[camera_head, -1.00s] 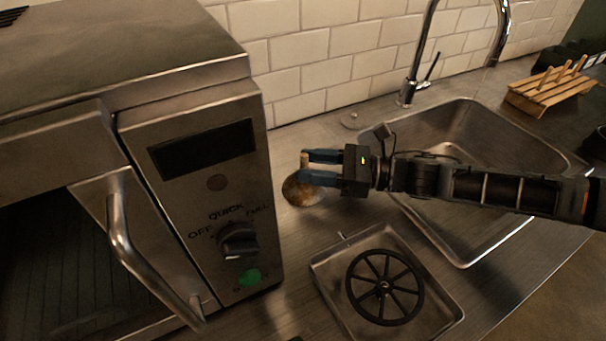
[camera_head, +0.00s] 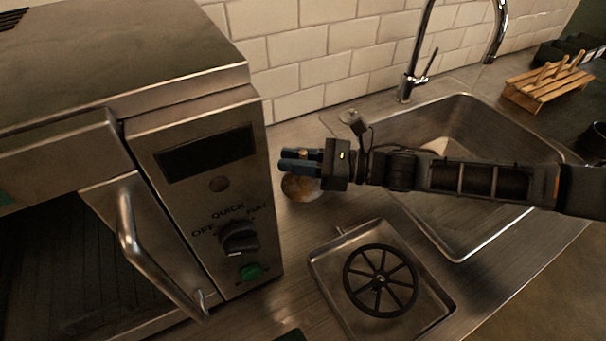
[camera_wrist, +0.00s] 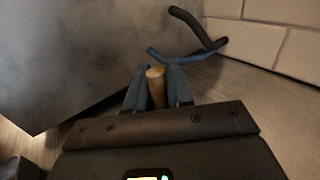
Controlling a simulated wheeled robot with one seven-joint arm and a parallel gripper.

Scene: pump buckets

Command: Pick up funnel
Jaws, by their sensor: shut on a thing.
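The funnel is a small brown, rounded thing in the head view (camera_head: 301,189), on the steel counter between the oven and the sink. Its narrow tan stem points up and shows in the wrist view (camera_wrist: 156,86). My gripper (camera_head: 293,160) has its blue fingers closed on the stem from the right. In the wrist view my gripper (camera_wrist: 156,78) has one finger on each side of the stem. My fingers and hand hide part of the bowl. I cannot tell whether the bowl touches the counter.
A steel oven (camera_head: 200,180) with a knob stands close at left. A shallow steel tray (camera_head: 330,270) with a black spoked wheel (camera_head: 381,281) lies in front. The sink (camera_head: 470,120) and faucet (camera_head: 404,92) are behind my arm. A dark bent rod (camera_wrist: 198,30) shows in the wrist view.

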